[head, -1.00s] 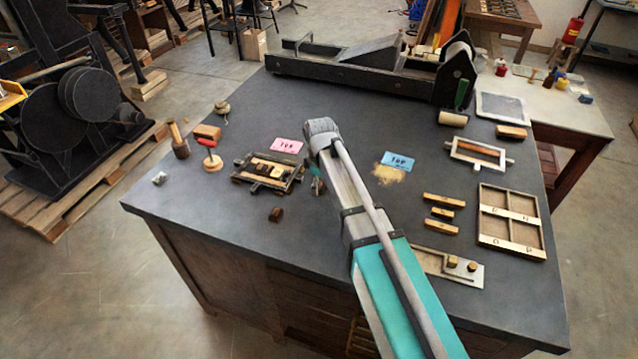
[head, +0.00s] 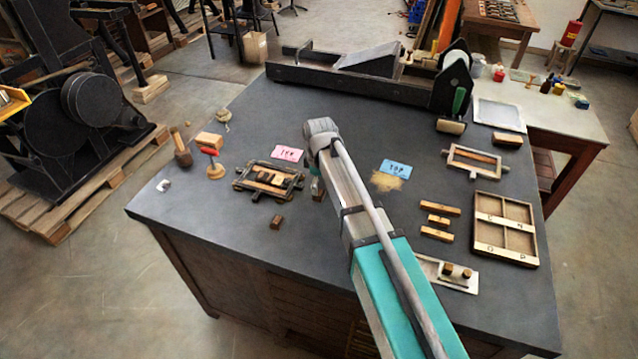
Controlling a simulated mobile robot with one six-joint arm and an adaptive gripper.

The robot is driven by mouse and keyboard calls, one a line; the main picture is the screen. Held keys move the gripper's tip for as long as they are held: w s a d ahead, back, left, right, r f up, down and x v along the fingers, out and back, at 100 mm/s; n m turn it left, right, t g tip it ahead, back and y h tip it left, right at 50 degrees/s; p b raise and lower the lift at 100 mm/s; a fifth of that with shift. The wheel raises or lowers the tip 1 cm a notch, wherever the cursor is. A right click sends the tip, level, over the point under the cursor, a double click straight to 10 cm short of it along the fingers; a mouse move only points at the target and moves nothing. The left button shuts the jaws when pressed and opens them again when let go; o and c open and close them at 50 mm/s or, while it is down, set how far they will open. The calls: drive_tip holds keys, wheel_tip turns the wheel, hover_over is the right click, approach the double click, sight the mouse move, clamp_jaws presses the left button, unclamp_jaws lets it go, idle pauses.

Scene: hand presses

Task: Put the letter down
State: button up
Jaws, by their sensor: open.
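My gripper (head: 316,186) is mostly hidden behind the end of my arm, low over the middle of the bench (head: 345,110); it is open. A small brown block (head: 319,195), perhaps the letter, shows partly just beside it, against my arm; I cannot tell whether they touch. Another small dark brown block (head: 277,222) lies alone on the bench to the left. A dark frame (head: 245,186) holding pale wooden blocks lies left of my gripper. A pink card (head: 288,153) lies behind the frame, and a blue card (head: 396,168) lies right of my arm.
A long press (head: 370,75) spans the back.

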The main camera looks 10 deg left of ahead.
wheel_tip(320, 180, up, 9)
drive_tip(key=p, duration=0.8)
drive_tip(key=shift+f, duration=0.1)
idle(0.8)
drive_tip(key=s+d+m, duration=0.4)
drive_tip(key=d+m, duration=0.1)
drive_tip(key=d, duration=0.6)
drive_tip(key=s+d+m, duration=0.4)
drive_tip(key=d+m, duration=0.2)
drive_tip(key=d, duration=0.4)
drive_tip(key=s+d+m, duration=0.5)
drive_tip(key=d, duration=0.6)
drive_tip(key=shift+d, duration=0.3)
